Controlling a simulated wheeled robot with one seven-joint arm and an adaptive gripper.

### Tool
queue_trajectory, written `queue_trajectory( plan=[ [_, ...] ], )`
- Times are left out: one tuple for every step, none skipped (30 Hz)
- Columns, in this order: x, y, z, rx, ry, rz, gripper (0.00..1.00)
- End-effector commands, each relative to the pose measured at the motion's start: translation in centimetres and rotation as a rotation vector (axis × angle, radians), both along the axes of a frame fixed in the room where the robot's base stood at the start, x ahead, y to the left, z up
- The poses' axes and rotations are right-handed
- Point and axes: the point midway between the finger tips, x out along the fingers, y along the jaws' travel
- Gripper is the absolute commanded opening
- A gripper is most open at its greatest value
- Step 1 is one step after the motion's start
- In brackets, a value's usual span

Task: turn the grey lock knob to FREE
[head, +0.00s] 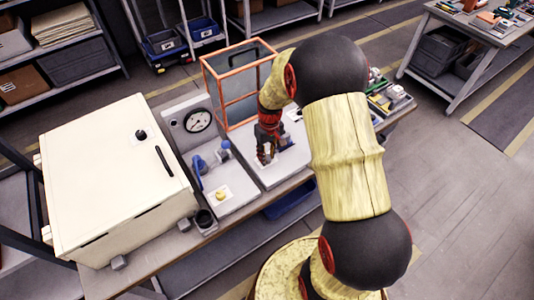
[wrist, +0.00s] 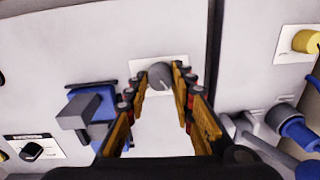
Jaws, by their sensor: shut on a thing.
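The grey lock knob (wrist: 159,75) is round and sits on a white label plate (wrist: 143,68) on a pale panel. In the wrist view it lies between the fingertips of my gripper (wrist: 160,80), which is shut on it. A light pointer mark shows on the knob's lower right. Lettering on its plate is too blurred to read. In the head view my gripper (head: 265,158) reaches down to the pale panel (head: 270,178), and it hides the knob there.
A blue block with a grey lever (wrist: 88,112) is left of the knob in the wrist view. A black knob (wrist: 32,150) is further left. A yellow knob (wrist: 305,41) and a blue-ended handle (wrist: 292,125) are right. An orange-framed guard (head: 236,92) stands behind my gripper.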

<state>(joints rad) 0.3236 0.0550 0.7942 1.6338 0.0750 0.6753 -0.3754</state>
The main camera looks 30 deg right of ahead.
Motion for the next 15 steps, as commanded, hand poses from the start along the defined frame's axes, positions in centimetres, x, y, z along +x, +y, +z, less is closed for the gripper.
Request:
queue_trajectory(
  plan=[
    [-0.02, 0.00, 0.24, 0.001, 0.001, -0.042, 0.00],
    [-0.02, -0.01, 0.24, 0.000, 0.000, -0.070, 0.00],
    [-0.02, -0.02, 0.24, 0.000, 0.000, -0.108, 0.00],
    [-0.03, -0.02, 0.25, 0.000, 0.001, -0.136, 0.00],
    [-0.06, -0.02, 0.25, 0.000, 0.001, -0.165, 0.00],
    [-0.08, -0.02, 0.25, 0.000, 0.001, -0.203, 0.00],
    [-0.08, -0.03, 0.24, 0.000, 0.001, -0.232, 0.00],
    [-0.08, -0.04, 0.23, 0.000, 0.001, -0.260, 0.00],
    [-0.09, -0.04, 0.22, 0.000, 0.001, -0.298, 0.00],
    [-0.11, -0.04, 0.21, 0.000, 0.002, -0.327, 0.00],
    [-0.12, -0.04, 0.20, 0.000, 0.002, -0.356, 0.00],
    [-0.11, -0.05, 0.21, 0.000, 0.001, -0.393, 0.00],
    [-0.10, -0.07, 0.22, 0.000, 0.001, -0.422, 0.00],
    [-0.09, -0.07, 0.23, 0.000, 0.000, -0.452, 0.00],
    [-0.10, -0.07, 0.24, 0.000, 0.001, -0.489, 0.00]
  ],
)
